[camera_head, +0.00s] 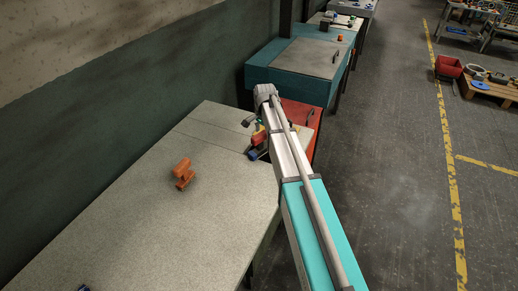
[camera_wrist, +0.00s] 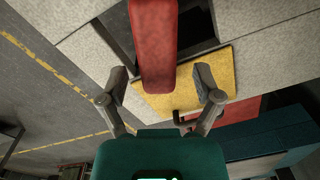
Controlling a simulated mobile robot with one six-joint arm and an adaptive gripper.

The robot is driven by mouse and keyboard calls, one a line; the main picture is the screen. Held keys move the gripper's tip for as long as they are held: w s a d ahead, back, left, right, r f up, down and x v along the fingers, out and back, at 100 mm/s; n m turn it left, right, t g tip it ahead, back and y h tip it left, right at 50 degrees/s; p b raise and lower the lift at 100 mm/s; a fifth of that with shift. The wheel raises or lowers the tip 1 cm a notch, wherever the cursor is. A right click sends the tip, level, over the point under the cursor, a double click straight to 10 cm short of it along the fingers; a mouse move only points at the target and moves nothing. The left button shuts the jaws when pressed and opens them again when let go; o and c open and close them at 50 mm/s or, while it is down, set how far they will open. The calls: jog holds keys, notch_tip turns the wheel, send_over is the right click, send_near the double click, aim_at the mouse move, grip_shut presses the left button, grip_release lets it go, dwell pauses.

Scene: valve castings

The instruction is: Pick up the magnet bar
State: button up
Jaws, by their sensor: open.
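A long red bar, the likely magnet bar (camera_wrist: 155,45), shows in the wrist view from the top edge to between my fingers. A yellow plate (camera_wrist: 215,70) lies behind it, with a dark opening beside it. My gripper (camera_wrist: 161,82) is open, one finger on each side of the bar's near end, with gaps on both sides. I cannot tell how far the fingertips are above the bar. In the head view a small red piece, probably the same bar (camera_head: 257,138), shows beside my arm, which hides much of that spot.
An orange casting (camera_head: 183,173) stands on the grey worktable (camera_head: 150,225). A small blue object (camera_head: 253,154) sits at the table's edge. A red cabinet (camera_head: 301,115) and a teal bench (camera_head: 290,75) stand beyond. The floor at the right is mostly clear.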

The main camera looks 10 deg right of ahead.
jog(key=shift+f, duration=0.1)
dwell(0.6)
grip_shut()
